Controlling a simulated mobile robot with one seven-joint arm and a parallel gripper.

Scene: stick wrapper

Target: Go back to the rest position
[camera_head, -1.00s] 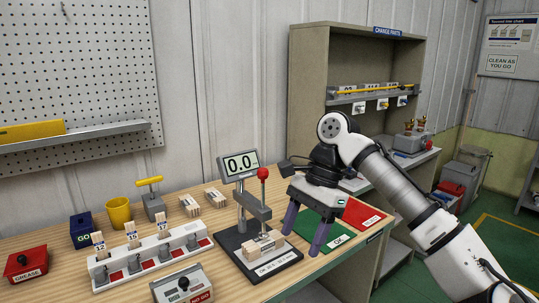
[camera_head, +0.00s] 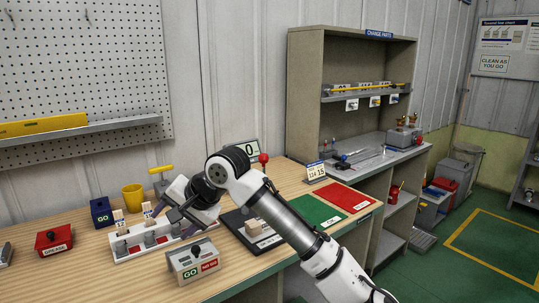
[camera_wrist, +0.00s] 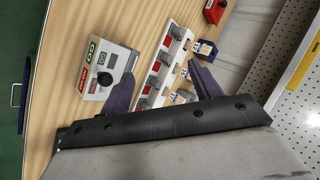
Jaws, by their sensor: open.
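My gripper (camera_head: 178,212) is over the workbench, in front of the white rack. Its two purple fingers are spread apart, with nothing between them; they also show in the wrist view (camera_wrist: 160,78). My arm reaches in from the lower right and crosses in front of the gauge stand. The white rack (camera_head: 125,252) with red pads and small levers lies just beyond the fingers and is partly hidden. The grey GO/NO GO box (camera_head: 192,262) stands close to the gripper, on the near side; it also shows in the wrist view (camera_wrist: 108,70).
A red grease box (camera_head: 54,240), a blue GO box (camera_head: 101,212) and a yellow cup (camera_head: 133,197) stand on the left. The gauge stand (camera_head: 248,236) is partly behind my arm. A green mat (camera_head: 310,209) and red mat (camera_head: 347,197) lie bare on the right.

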